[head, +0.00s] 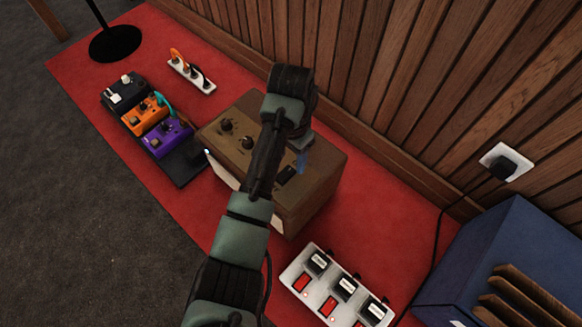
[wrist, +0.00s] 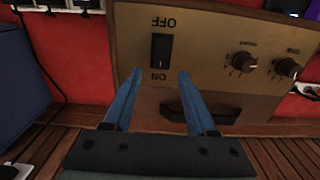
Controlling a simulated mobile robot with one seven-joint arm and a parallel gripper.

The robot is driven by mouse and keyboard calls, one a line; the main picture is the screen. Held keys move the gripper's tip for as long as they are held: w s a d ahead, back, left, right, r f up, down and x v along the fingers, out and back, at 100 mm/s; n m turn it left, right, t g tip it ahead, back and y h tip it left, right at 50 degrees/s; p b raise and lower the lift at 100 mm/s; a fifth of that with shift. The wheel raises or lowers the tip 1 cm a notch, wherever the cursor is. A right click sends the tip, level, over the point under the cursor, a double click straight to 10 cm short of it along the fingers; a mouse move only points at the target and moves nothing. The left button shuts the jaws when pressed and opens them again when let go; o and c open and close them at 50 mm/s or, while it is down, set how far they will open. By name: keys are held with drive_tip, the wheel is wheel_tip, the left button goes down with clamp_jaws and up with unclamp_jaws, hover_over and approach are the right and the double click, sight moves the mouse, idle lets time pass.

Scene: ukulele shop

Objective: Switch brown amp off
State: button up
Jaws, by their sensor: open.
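The brown amp (head: 322,175) stands on the red mat against the wood-slat wall, with my arm reaching over it in the head view. In the wrist view the top panel of the brown amp (wrist: 215,60) fills the middle, upside down. A black rocker switch (wrist: 161,50) sits on it between the labels OFF and ON; which side is pressed I cannot tell. The switch also shows in the head view (head: 286,174). My gripper (wrist: 157,75) is open, its two blue fingers either side of and short of the switch, with nothing between them.
A white power strip (head: 337,292) with red switches and plugs lies near the amp's right front. A blue box-like unit (head: 500,245) stands at right. A pedal board (head: 185,160) with orange and purple pedals lies left of the amp. A wall socket (head: 506,162) has a plug.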

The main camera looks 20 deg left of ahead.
sight(291, 169)
drive_tip(key=shift+f+b, duration=0.75)
drive_tip(key=shift+f, duration=0.75)
clamp_jaws()
